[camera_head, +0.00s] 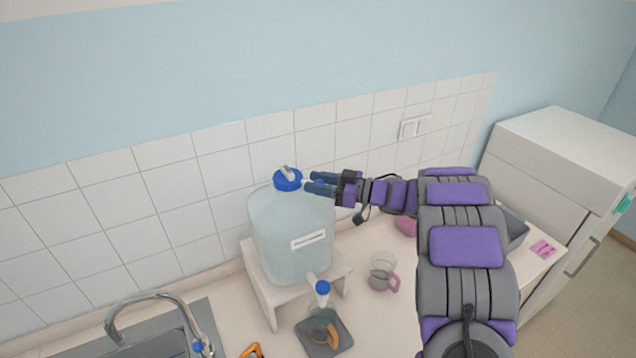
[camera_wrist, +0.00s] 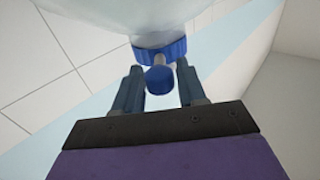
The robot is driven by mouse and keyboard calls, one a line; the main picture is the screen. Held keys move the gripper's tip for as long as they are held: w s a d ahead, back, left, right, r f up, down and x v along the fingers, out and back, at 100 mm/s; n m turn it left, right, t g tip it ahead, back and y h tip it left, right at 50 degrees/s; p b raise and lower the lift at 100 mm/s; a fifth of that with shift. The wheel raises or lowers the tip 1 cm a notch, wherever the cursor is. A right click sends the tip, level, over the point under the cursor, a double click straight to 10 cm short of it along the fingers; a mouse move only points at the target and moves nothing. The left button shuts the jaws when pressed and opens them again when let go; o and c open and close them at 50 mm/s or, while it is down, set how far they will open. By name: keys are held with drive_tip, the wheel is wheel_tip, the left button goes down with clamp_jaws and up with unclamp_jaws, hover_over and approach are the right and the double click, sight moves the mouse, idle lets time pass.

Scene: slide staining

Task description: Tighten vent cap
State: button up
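The vent cap (camera_wrist: 159,80) is a small blue round cap on a pale stem beside the large blue lid (camera_wrist: 160,49) in the wrist view. The lid also shows in the head view (camera_head: 287,181), on top of a big clear carboy (camera_head: 285,235). My gripper (camera_head: 309,182) is at the lid's right side. In the wrist view its two fingers (camera_wrist: 158,68) are apart, one on each side of the vent cap, with gaps visible between them and the cap. In the head view the fingers largely hide the vent cap.
The carboy stands on a white stand (camera_head: 262,297) against the tiled wall. A blue-topped spigot (camera_head: 322,288) is at its front, above a grey tray (camera_head: 340,334). A pink-handled jug (camera_head: 381,274) stands to the right. A sink tap (camera_head: 150,300) is at left.

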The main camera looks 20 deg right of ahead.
drive_tip(key=shift+d, duration=0.1)
clamp_jaws()
